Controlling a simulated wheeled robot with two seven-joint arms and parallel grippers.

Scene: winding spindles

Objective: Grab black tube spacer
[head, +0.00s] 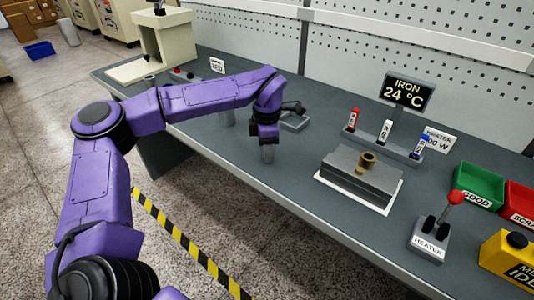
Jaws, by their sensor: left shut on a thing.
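My left gripper (266,140) is over the workbench, left of the middle, pointing down. It is shut on a small grey cylindrical piece (267,154), which shows just below the fingers. The gripper hides its upper part, and I cannot tell whether it is the black tube spacer or whether its lower end touches the bench. A dark part (292,107) sits on a small grey holder (294,122) just behind and right of the gripper. My right gripper is out of view.
A grey block (362,184) with a brass ring (368,159) sits right of the gripper. Behind it is a rack (385,143) with red, white and blue-topped items. A heater lever box (430,238), green bin (478,187) and red bin (519,206) stand at right.

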